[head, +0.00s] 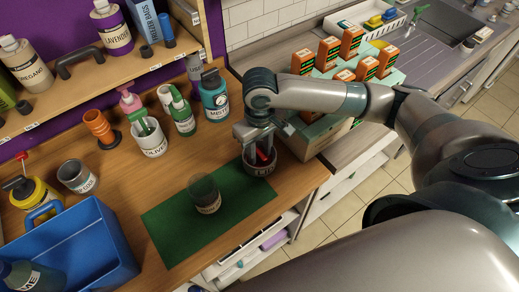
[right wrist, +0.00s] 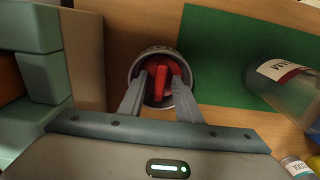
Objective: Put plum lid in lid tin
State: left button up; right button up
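The round grey tin (head: 258,170) stands on the wooden counter at the right end of the green mat; its label is too small to read surely. It also shows in the right wrist view (right wrist: 134,66). My right gripper (head: 262,150) points down into the tin's mouth. Its fingers close on the raised grip of a red lid-like piece (right wrist: 161,78), which sits within the tin's rim. I see no plum-coloured lid apart from this red piece. A clear open jar (head: 204,194), labelled JAM in the wrist view (right wrist: 285,82), stands on the mat. My left gripper is out of view.
The green mat (head: 165,225) is clear around the jar. A blue caddy (head: 75,250) stands at the left. Bottles and an olive pot (head: 150,140) line the back. A pale-green crate with orange boxes (head: 330,130) stands close right of the tin.

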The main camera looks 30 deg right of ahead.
aim_at(259, 153)
dwell(0.3)
jog(key=shift+r, duration=0.6)
notch_tip(259, 153, up, 11)
jog(key=b, duration=0.2)
